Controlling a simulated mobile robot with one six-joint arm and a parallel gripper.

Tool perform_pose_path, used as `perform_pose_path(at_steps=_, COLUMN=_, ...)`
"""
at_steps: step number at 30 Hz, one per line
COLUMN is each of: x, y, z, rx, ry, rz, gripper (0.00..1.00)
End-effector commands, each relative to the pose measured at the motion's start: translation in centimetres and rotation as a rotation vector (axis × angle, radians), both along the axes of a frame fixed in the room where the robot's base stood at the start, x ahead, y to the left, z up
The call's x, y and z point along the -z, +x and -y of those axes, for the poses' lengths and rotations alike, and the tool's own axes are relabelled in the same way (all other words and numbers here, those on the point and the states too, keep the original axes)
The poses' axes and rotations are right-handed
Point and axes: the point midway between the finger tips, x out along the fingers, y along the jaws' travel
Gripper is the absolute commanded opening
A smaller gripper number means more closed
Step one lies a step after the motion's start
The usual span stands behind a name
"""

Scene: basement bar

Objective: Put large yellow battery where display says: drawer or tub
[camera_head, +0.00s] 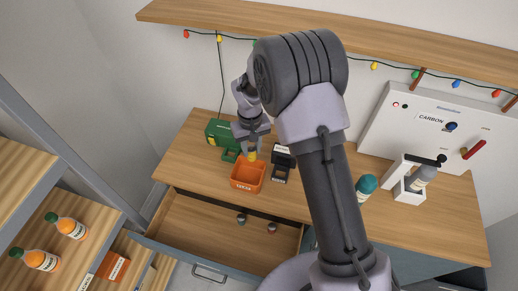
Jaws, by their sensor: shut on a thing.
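My gripper (251,142) points down over the counter and is shut on the large yellow battery (252,156). Only a small yellow part of the battery shows below the fingers. It is over the back part of the orange tub (236,186); I cannot tell whether it touches the tub. The tub has a white label, too small to read surely. A drawer (195,228) below the counter stands open, with two small dark-topped items inside. A small black stand with a white-lettered top (282,152) is right of the tub; its text is unreadable here.
A green device (222,134) stands behind the tub at left. A white panel reading CARBON (400,126) leans at right, near a white holder (398,180) and a teal-capped bottle (366,186). My arm hides the counter's middle.

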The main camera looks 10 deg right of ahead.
Motion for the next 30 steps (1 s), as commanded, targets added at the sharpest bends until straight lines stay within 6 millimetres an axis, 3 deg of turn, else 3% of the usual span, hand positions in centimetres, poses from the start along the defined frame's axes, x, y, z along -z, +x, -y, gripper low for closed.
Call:
perform_pose_path(at_steps=5, x=1.5, y=-0.1, z=0.0, rx=0.000, ry=0.000, rz=-0.001, gripper=0.00)
perform_pose_path(at_steps=13, x=5.6, y=-0.1, z=0.0, rx=0.001, ry=-0.001, rz=-0.002, gripper=0.00)
perform_pose_path(at_steps=22, x=6.0, y=-0.1, z=0.0, rx=0.001, ry=0.000, rz=0.000, gripper=0.00)
perform_pose_path(at_steps=23, x=6.0, y=-0.1, z=0.0, rx=0.001, ry=0.000, rz=0.000, gripper=0.35)
perform_pose_path(at_steps=24, x=6.0, y=-0.1, z=0.0, rx=0.001, ry=0.000, rz=0.000, gripper=0.43)
perform_pose_path(at_steps=26, x=6.0, y=-0.1, z=0.0, rx=0.001, ry=0.000, rz=0.000, gripper=0.55)
perform_pose_path(at_steps=30, x=6.0, y=-0.1, z=0.0, rx=0.001, ry=0.000, rz=0.000, gripper=0.55)
